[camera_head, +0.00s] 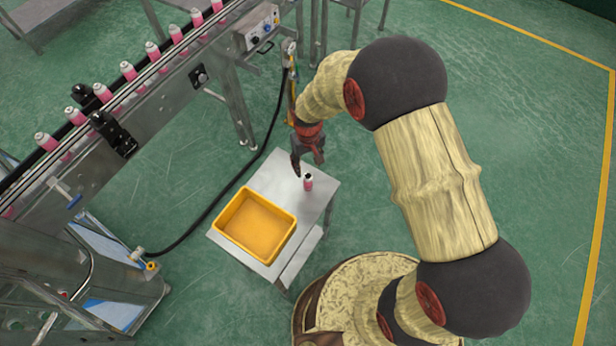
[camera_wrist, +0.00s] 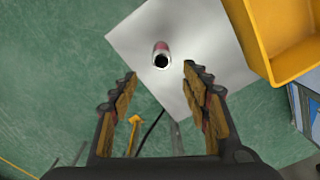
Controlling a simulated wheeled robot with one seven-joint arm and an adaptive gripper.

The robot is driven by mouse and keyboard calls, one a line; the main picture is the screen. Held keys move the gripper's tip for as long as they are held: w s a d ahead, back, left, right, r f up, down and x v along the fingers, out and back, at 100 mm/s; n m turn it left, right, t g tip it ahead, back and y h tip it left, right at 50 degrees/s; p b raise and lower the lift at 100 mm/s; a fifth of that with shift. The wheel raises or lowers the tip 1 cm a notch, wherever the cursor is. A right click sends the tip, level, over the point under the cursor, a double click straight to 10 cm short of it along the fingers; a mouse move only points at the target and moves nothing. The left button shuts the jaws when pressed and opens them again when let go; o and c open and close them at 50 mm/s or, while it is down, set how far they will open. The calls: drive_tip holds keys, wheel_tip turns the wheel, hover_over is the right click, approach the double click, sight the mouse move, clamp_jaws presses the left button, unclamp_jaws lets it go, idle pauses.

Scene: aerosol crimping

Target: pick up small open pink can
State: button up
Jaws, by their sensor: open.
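The small open pink can (camera_head: 308,182) stands upright on a small metal table (camera_head: 328,186), near its right side. In the wrist view the can (camera_wrist: 161,55) shows from above, with a dark open top and a pink side. It lies ahead of the fingertips, roughly between their lines. My gripper (camera_head: 308,163) is above the table's far part, close to the can in the head view. In the wrist view my gripper (camera_wrist: 158,75) has its fingers spread wide with nothing between them. The can appears apart from both fingers.
A yellow bin (camera_head: 240,253) sits on the same table, left of the can, and shows at the upper right of the wrist view (camera_wrist: 262,45). A conveyor (camera_head: 110,110) with several pink cans runs along the left. A black cable (camera_head: 243,177) crosses the green floor behind the table.

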sight(308, 177)
drive_tip(key=f, duration=0.8)
drive_tip(key=shift+s+f+b, duration=0.35)
drive_tip(key=shift+s, duration=0.05)
drive_tip(key=shift+c, duration=1.2)
drive_tip(key=shift+r, duration=0.1)
drive_tip(key=c, duration=0.7)
drive_tip(key=shift+c, duration=0.4)
drive_tip(key=shift+r, duration=0.1)
